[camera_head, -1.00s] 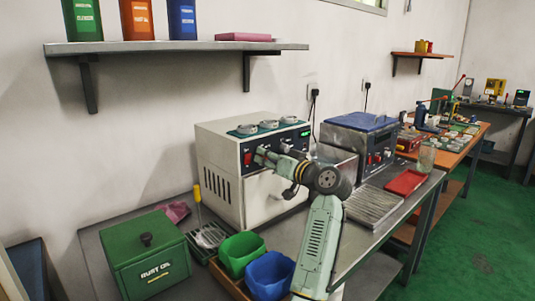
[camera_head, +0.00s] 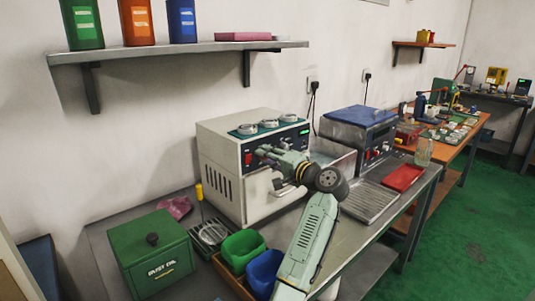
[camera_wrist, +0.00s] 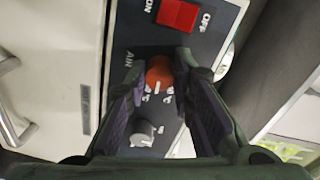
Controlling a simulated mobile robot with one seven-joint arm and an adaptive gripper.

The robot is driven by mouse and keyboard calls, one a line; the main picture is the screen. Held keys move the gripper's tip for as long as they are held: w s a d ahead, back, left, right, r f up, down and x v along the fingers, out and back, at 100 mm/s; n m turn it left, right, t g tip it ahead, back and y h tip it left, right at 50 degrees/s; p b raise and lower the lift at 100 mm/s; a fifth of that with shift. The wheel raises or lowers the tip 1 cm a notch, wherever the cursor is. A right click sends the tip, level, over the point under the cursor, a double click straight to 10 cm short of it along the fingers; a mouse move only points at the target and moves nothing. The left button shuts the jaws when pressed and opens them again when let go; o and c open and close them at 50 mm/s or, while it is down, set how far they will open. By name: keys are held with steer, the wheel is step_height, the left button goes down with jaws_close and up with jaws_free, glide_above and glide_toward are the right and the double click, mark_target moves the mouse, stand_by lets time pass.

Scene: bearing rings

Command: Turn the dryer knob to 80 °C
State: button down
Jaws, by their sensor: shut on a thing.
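The dryer appears to be the cream box (camera_head: 222,150) with a dark control panel on its front. In the wrist view the panel (camera_wrist: 118,45) carries a red ON/OFF switch (camera_wrist: 178,14), a red-orange knob (camera_wrist: 160,73) and a grey knob (camera_wrist: 143,133). A label near the red-orange knob looks like "AIR"; the other dial marks are too small to read. My gripper (camera_wrist: 160,68) is shut on the red-orange knob, with one finger on each side of it. In the head view my gripper (camera_head: 263,155) is at the panel and hides its knobs.
Round metal parts (camera_head: 268,123) sit on top of the dryer. A blue-topped machine (camera_head: 362,118) stands to its right. Green (camera_head: 243,246) and blue bins (camera_head: 264,270) and a green box (camera_head: 150,250) stand at the front. A shelf (camera_head: 200,48) hangs above.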

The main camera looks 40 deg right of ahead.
steer(key=shift+m, duration=1.3)
steer(key=c, duration=1.7)
jaws_free()
steer(key=shift+o, duration=0.2)
steer(key=shift+s, duration=0.1)
steer(key=s+d, duration=0.1)
steer(key=s, duration=1)
steer(key=shift+s+r, duration=0.2)
steer(key=shift+s, duration=0.2)
